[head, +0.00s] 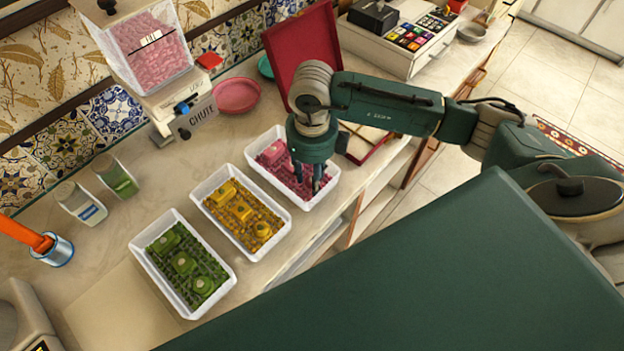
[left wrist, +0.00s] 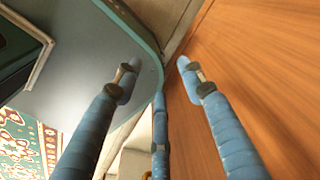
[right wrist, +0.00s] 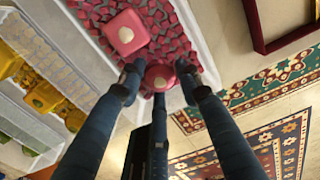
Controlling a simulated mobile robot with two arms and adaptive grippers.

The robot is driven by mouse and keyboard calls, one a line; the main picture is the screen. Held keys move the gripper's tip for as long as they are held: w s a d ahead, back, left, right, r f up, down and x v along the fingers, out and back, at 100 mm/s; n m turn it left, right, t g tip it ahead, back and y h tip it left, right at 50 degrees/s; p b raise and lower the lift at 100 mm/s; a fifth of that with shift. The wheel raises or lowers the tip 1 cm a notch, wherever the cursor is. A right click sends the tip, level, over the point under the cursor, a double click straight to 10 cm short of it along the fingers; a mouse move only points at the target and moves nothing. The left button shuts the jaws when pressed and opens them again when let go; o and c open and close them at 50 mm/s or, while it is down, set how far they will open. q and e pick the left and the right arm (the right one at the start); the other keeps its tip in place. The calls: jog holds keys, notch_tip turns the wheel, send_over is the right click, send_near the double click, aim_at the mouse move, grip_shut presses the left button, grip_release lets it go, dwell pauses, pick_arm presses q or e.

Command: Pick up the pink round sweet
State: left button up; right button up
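The pink round sweet (right wrist: 160,76) lies toward one end of the pink tray in the right wrist view, with a pale spot on top. My right gripper (right wrist: 160,80) is open, its fingers spread around the sweet; I cannot tell whether they touch it. In the head view my right gripper (head: 307,180) points down into the pink tray (head: 252,183) and hides the round sweet. My left gripper (left wrist: 157,70) is open and empty in its wrist view, away from the trays; it is out of the head view.
A square pink sweet (right wrist: 126,33) lies in the same tray among small pink cubes. A yellow tray (head: 222,225) and a green tray (head: 157,277) stand to the left. The red open box (head: 300,50) is behind my right arm. A pink plate (head: 236,95) stands near the chute.

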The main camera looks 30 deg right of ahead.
jog(key=c, duration=0.6)
jog(key=shift+r, duration=0.15)
